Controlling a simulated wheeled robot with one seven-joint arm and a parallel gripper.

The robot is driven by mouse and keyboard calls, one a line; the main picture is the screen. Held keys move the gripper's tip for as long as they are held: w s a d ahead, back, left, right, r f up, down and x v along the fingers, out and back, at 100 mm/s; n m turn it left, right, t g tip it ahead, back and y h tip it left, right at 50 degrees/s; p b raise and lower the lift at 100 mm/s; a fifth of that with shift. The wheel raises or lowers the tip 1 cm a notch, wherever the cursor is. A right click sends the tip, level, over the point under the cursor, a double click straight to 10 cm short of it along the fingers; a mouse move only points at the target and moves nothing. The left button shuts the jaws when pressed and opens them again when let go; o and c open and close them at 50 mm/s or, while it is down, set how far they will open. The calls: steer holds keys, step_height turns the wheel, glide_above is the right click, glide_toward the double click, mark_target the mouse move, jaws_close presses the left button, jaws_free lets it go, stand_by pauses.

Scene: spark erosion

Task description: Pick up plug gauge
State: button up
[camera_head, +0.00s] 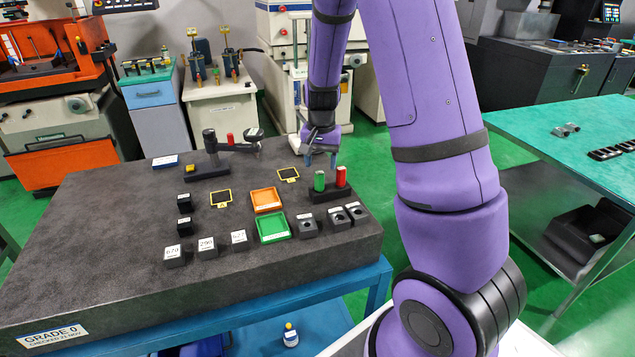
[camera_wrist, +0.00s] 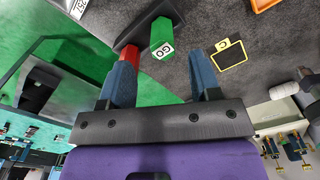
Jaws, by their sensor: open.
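The plug gauge shows as a green block (camera_head: 319,181) and a red block (camera_head: 340,177) standing on a black base (camera_head: 331,193) near the right side of the granite plate. In the wrist view the green block (camera_wrist: 162,38), labelled GO, lies between the fingertip lines, beyond them. The red block (camera_wrist: 129,54) is partly hidden behind the left finger. My gripper (camera_head: 320,160) is open and empty, fingers pointing down, above and just behind the gauge in the head view. In the wrist view my gripper (camera_wrist: 162,62) shows both blue fingers apart, with no visible grip.
A yellow-framed tag (camera_head: 288,175) lies left of the gauge. The plate's front left is clear.

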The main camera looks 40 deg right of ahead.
mark_target(320, 173)
steer(key=shift+a+f, duration=0.15)
steer(key=shift+f, duration=3.3)
steer(key=shift+w, duration=0.1)
steer(key=c, duration=1)
steer(key=shift+c, duration=0.2)
steer(key=shift+r, duration=0.2)
